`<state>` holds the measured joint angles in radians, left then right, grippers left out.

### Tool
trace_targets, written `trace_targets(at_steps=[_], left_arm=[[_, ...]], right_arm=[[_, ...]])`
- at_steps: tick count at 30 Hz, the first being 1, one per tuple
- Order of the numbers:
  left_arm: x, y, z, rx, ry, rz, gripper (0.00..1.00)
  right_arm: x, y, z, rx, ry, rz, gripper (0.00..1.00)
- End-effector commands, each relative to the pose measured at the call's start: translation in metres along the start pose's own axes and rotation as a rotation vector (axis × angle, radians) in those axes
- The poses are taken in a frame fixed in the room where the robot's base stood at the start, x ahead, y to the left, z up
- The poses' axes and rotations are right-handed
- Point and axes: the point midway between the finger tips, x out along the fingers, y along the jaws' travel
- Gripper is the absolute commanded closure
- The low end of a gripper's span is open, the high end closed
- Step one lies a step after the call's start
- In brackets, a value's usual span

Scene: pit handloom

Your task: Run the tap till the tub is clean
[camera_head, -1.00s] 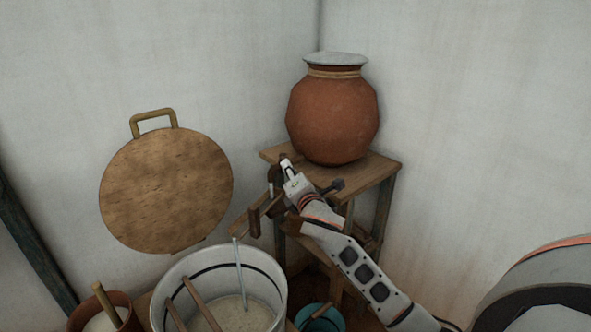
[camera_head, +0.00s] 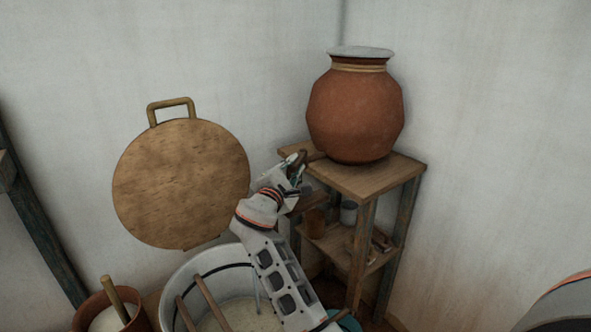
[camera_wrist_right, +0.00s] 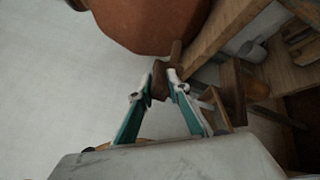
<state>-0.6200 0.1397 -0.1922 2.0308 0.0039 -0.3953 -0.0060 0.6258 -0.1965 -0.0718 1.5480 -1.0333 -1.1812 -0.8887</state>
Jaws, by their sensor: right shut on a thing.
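The tap (camera_head: 314,156) is a short brown wooden piece at the lower left of the clay pot (camera_head: 355,112). My right gripper (camera_head: 297,164) is shut on a brown wooden part there, which looks like the tap's handle. In the right wrist view my gripper's fingertips (camera_wrist_right: 163,77) close on this wood just below the pot. The tub (camera_head: 214,260) is grey-white with a dark band and stands below. It holds a pale, cloudy layer and two wooden sticks. A thin pale line shows inside it; I cannot tell whether it is water. My right arm hides the tub's right part.
The pot stands on a wooden stand (camera_head: 380,181) with small vessels on its lower shelf. A round wooden board (camera_head: 182,184) with a handle is at the wall. A reddish-brown bucket (camera_head: 140,320) with a stick stands at lower left.

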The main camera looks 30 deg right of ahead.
Motion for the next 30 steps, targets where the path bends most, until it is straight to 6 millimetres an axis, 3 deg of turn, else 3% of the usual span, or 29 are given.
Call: trace_targets(at_steps=[12, 13, 15, 25, 30], left_arm=[[0.0, 0.002, 0.0, 0.001, 0.001, 0.003, 0.6], [-0.001, 0.002, 0.001, 0.001, -0.001, 0.004, 0.6], [-0.001, 0.004, 0.003, 0.0, -0.005, 0.007, 0.6], [-0.002, 0.005, 0.008, 0.003, -0.015, 0.011, 0.6], [-0.002, 0.004, 0.006, 0.001, -0.011, 0.008, 0.6]], right_arm=[[0.0, 0.0, 0.0, 0.0, -0.006, -0.005, 1.0], [0.0, 0.0, 0.0, 0.0, -0.006, -0.005, 0.81], [0.0, 0.0, 0.0, 0.0, -0.006, -0.005, 0.66], [0.0, 0.001, 0.0, 0.0, -0.006, -0.004, 0.66], [0.0, 0.013, 0.008, 0.004, -0.006, -0.003, 0.66]])
